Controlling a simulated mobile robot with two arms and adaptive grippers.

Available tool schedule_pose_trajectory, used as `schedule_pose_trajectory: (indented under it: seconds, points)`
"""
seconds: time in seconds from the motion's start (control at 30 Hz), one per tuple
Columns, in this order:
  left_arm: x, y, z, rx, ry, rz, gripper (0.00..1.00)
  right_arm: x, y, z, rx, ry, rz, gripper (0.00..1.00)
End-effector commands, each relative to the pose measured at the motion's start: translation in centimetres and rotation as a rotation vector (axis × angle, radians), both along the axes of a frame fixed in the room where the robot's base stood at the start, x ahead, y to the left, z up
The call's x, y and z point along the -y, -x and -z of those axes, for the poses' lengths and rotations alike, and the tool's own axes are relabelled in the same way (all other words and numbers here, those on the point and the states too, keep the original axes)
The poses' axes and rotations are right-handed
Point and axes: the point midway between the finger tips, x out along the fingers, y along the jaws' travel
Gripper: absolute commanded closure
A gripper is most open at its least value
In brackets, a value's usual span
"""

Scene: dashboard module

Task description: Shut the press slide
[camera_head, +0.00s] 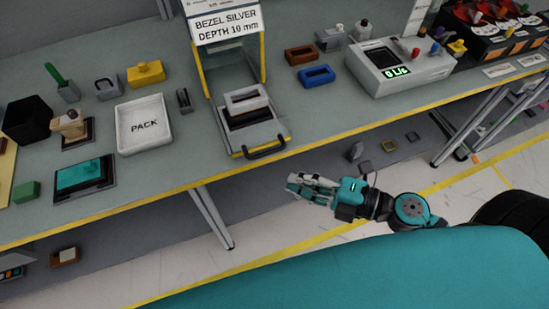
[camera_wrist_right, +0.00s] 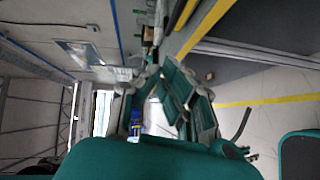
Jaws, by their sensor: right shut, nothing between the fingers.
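The press (camera_head: 263,52) stands on the bench under a sign that reads "BEZEL SILVER DEPTH 10 mm". Its slide (camera_head: 232,142) sticks out of the front towards the bench's front edge, with a black handle (camera_head: 265,153) on its near end. A light rectangular frame part (camera_head: 246,97) sits on a dark block on the slide. My right gripper (camera_head: 296,184) is shut and empty. In the head view it appears below and right of the handle, off the bench's front edge and apart from the handle. Its fingers also show in the right wrist view (camera_wrist_right: 160,80). My left gripper is not in view.
A white PACK tray (camera_head: 121,139) stands left of the press. The bench's yellow front edge (camera_head: 345,129) runs between my right arm and the bench top.

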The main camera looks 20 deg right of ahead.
Motion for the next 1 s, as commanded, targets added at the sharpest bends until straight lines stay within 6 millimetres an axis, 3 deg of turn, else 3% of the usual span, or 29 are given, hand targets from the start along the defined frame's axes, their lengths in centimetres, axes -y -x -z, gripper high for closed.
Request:
schedule_pose_trajectory:
  seconds: [0.03, 0.2, 0.4, 1.0]
  points:
    - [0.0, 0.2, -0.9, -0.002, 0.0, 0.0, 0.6, -0.9, -1.0, -0.5, 0.003, -0.003, 0.002, 1.0]
    - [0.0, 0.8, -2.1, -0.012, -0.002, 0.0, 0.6, -3.2, -3.3, 0.2, 0.003, -0.002, 0.003, 1.0]
    - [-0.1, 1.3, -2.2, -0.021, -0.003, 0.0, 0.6, -3.1, -5.9, 1.1, 0.001, -0.001, 0.005, 1.0]
    - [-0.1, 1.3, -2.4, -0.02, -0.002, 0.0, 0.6, -3.1, -7.0, 1.3, -0.001, -0.001, 0.003, 1.0]
